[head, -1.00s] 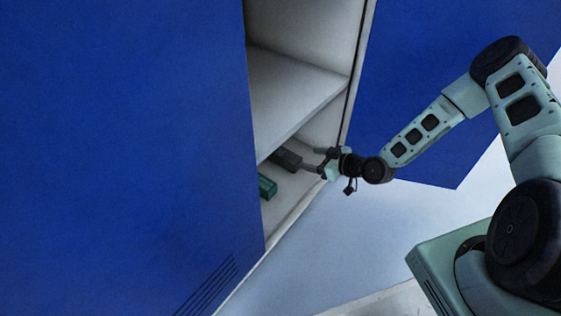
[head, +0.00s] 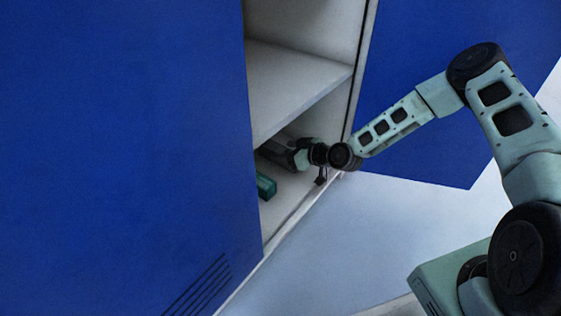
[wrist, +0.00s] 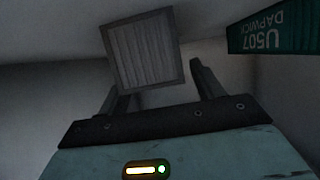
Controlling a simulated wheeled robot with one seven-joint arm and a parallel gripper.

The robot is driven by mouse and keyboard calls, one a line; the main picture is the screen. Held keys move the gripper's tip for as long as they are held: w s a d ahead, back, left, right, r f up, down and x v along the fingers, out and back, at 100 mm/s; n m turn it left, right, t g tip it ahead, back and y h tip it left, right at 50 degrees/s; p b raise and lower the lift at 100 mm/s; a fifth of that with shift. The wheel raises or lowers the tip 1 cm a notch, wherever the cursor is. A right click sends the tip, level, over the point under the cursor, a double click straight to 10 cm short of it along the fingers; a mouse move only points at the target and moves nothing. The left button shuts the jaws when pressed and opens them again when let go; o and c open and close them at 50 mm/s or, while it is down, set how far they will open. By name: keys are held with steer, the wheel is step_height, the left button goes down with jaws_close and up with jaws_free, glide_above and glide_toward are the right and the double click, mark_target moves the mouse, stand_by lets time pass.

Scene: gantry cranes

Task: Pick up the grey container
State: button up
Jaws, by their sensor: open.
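The grey container (wrist: 144,50) shows its ribbed end face in the wrist view, just beyond and between the fingers of my gripper (wrist: 158,80). The fingers are apart, one on each side of the container's lower part; I cannot tell whether they touch it. In the head view my gripper (head: 290,155) is inside the lower compartment of the blue cabinet, under the shelf. The grey container is mostly hidden there behind the gripper and the cabinet's left door.
A green container (head: 266,186) with white lettering sits close by in the same compartment; it also shows at upper right in the wrist view (wrist: 275,32). The shelf (head: 290,90) is just above my gripper. Blue doors flank the opening.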

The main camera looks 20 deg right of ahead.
steer(key=shift+w+a, duration=0.1)
steer(key=shift+w, duration=0.05)
steer(key=c, duration=1.2)
steer(key=shift+o, duration=0.2)
